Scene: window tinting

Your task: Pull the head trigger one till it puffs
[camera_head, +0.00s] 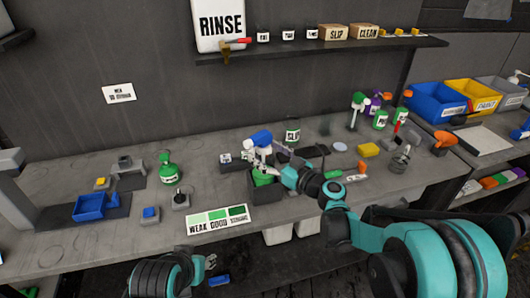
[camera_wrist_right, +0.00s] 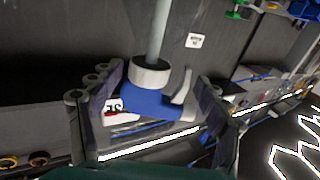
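A blue and white trigger spray head (camera_head: 260,139) shows in the head view above a dark box holding a green container (camera_head: 264,178). My right gripper (camera_head: 270,166) is beside it, its arm coming in from the right. The trigger's position is unclear. Only part of my left arm shows, at the bottom; its gripper does not.
A card reading weak, good, strong (camera_head: 218,220) lies in front of the box. A green spray bottle (camera_head: 169,168) and a blue tray (camera_head: 90,206) stand left. A shelf (camera_head: 320,50) runs above.

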